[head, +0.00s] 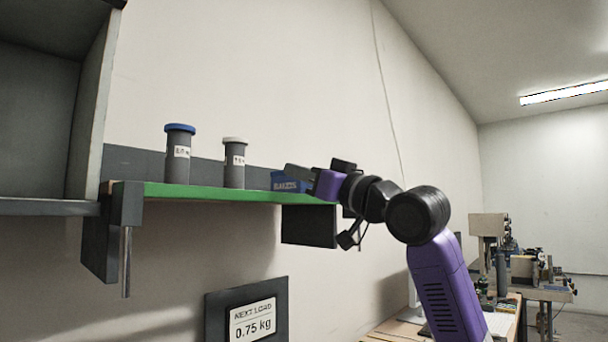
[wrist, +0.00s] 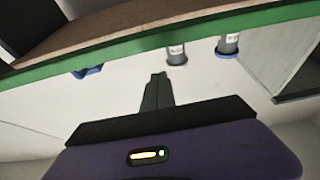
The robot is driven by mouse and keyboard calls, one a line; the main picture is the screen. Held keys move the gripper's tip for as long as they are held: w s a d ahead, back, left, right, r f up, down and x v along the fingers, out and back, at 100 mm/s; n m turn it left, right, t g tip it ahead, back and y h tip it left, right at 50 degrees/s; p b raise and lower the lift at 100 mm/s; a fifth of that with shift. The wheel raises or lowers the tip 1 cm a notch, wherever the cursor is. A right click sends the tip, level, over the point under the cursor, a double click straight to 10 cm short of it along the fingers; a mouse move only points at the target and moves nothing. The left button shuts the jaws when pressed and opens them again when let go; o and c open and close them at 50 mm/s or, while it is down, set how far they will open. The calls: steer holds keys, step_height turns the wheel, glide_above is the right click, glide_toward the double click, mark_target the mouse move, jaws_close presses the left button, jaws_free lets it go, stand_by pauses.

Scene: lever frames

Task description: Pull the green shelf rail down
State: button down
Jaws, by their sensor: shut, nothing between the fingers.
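The green shelf rail (head: 215,193) runs along the front edge of a wall shelf in the head view. It crosses the upper part of the wrist view (wrist: 110,50) on a slant; that view looks upside down. My gripper (head: 290,170) is at the right end of the rail, in front of the blue bin and a little above the green edge in the picture. In the wrist view my gripper (wrist: 157,78) is shut and empty, its tips apart from the rail in the picture. Depth between tips and rail is hard to judge.
A blue-capped jar (head: 179,155), a white-capped jar (head: 234,163) and a blue bin (head: 283,181) stand on the shelf. A grey cabinet (head: 85,130) is at left. A sign reading 0.75 kg (head: 250,318) hangs below. Benches with equipment (head: 540,290) stand at right.

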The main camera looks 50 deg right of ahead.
steer(key=b+v, duration=0.3)
steer(key=v, duration=0.7)
steer(key=shift+s+r, duration=0.1)
steer(key=shift+r, duration=0.05)
